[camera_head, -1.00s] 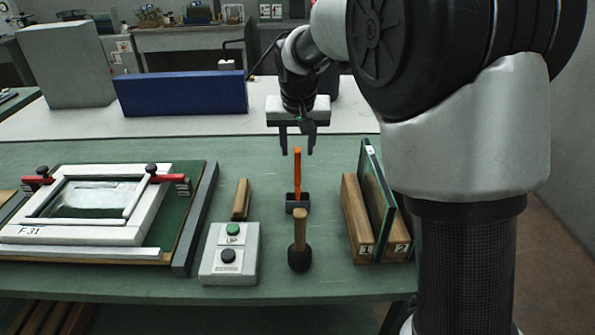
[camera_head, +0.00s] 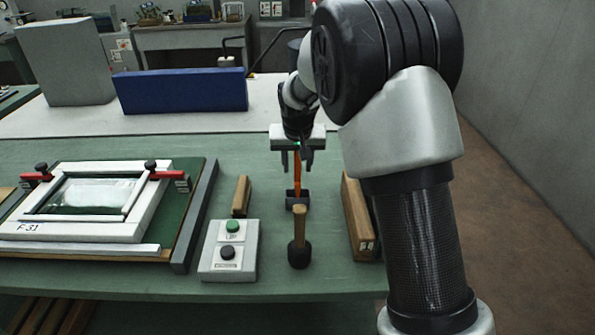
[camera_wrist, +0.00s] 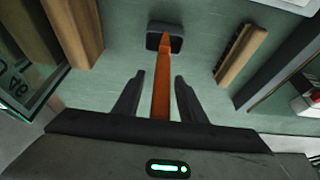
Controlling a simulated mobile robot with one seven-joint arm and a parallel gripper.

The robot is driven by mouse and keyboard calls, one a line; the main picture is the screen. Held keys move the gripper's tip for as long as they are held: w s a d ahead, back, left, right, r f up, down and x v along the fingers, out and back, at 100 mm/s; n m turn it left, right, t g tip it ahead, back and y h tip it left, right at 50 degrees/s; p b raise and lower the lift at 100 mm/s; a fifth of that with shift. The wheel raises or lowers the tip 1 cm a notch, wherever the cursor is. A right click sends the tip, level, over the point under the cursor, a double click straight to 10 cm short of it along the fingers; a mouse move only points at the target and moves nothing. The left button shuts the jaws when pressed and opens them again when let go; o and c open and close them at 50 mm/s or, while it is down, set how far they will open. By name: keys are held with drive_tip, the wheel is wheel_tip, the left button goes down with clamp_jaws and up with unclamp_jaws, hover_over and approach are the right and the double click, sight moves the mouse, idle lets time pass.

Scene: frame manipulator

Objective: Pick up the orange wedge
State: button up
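The orange wedge (camera_head: 297,181) stands upright on the green table, a thin orange shaft with a dark block at its foot. My gripper (camera_head: 304,166) is above it, pointing down, with the top of the shaft at finger level. In the wrist view the orange shaft (camera_wrist: 163,85) rises between the two dark fingers of my gripper (camera_wrist: 157,85). There is a gap on each side, so the fingers are open and not touching it. The dark foot block (camera_wrist: 165,38) shows beyond the fingertips.

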drive_tip(key=shift+c, duration=0.3)
clamp_jaws()
drive_tip(key=shift+r, duration=0.1)
